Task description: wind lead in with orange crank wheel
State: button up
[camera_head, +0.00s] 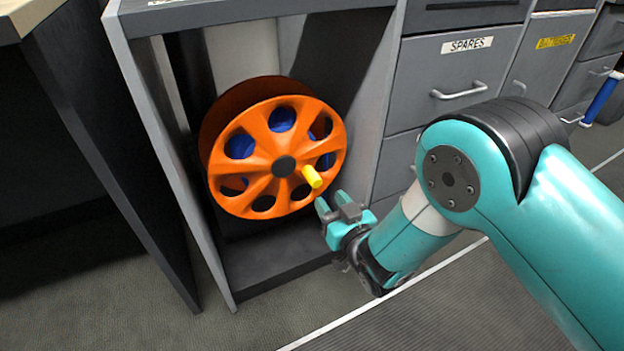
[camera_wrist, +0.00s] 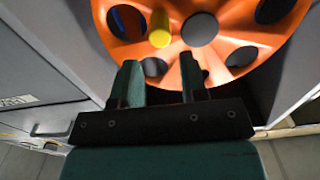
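The orange crank wheel (camera_head: 256,168) stands upright in an open grey cabinet bay, with a dark hub at its centre. Blue shows through its holes, likely the wound lead (camera_head: 283,120). A yellow crank handle (camera_head: 312,177) sticks out from the wheel at the lower right of the hub. My gripper (camera_head: 333,209) is just below and right of the handle, apart from it. In the wrist view the fingers (camera_wrist: 160,82) are spread with nothing between them, and the yellow handle (camera_wrist: 159,29) shows beyond them, ahead of the gap.
The bay's side walls (camera_head: 375,110) stand close on both sides of the wheel. Grey drawers with handles, one marked SPARES (camera_head: 467,45), are to the right. A blue handle-like object (camera_head: 601,98) is at the far right. The floor in front (camera_head: 290,318) is clear.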

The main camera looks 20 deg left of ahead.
aim_at(318, 184)
jog(key=b+x, duration=0.1)
jog(key=x, duration=0.7)
jog(key=shift+w+a+b, duration=0.2)
jog(key=shift+b, duration=0.1)
jog(key=shift+w+a+r, duration=0.1)
jog(key=shift+w+a, duration=0.2)
jog(key=shift+a, duration=0.05)
jog(key=shift+c, duration=0.2)
grip_shut()
